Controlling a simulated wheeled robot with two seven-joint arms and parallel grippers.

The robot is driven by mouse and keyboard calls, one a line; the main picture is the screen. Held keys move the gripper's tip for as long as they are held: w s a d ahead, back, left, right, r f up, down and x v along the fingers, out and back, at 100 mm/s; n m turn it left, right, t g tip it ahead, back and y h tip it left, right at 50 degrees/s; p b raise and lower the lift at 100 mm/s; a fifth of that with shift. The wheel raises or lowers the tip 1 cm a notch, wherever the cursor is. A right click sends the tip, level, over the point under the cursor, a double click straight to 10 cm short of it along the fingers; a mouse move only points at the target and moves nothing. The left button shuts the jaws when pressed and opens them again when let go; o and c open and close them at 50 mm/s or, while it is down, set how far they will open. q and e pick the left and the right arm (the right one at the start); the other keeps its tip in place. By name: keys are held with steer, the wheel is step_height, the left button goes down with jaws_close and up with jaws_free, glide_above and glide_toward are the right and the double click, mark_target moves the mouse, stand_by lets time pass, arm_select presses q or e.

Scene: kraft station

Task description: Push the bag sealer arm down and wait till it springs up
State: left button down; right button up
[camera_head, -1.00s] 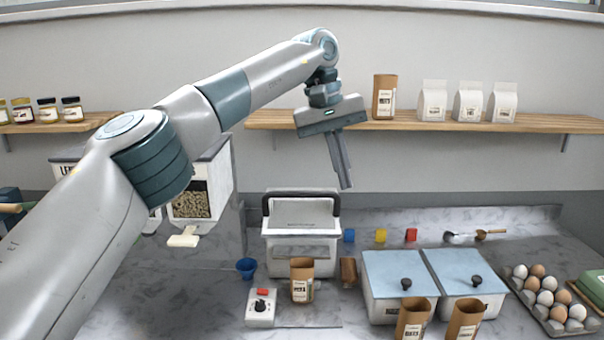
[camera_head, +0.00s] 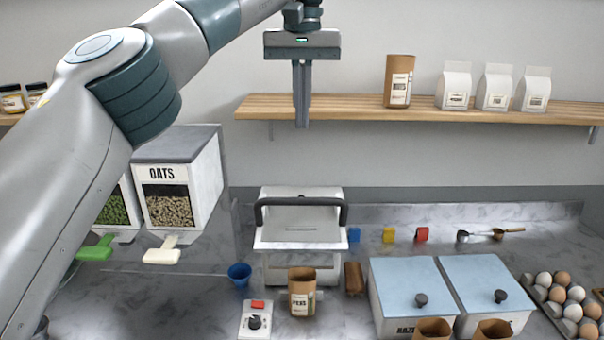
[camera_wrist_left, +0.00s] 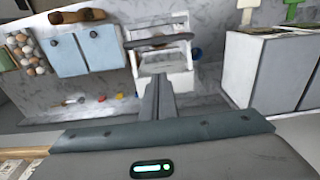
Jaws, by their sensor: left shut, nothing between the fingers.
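The bag sealer (camera_head: 303,262) is a white box-like machine on the counter, with a dark handle bar on its arm (camera_head: 300,204). The arm looks raised. The sealer also shows in the left wrist view (camera_wrist_left: 163,60). My left gripper (camera_head: 302,125) is shut and empty, pointing down, well above the sealer in the head view. In the left wrist view its fingers (camera_wrist_left: 157,85) overlap the sealer's lower part, with a gap I cannot measure. My right gripper is not in view.
A PEAS bag (camera_head: 302,298) stands in front of the sealer, beside a control box with a red button (camera_head: 256,318). A blue funnel (camera_head: 240,275) is at left. Blue-lidded bins (camera_head: 408,280) stand at right. A wooden shelf (camera_head: 350,106) runs behind.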

arm_select(q)
step_height(320, 180, down, 13)
steer(key=s+p, duration=0.2)
steer(key=shift+s+r, duration=0.15)
steer(key=shift+s, duration=0.15)
stand_by(0.8)
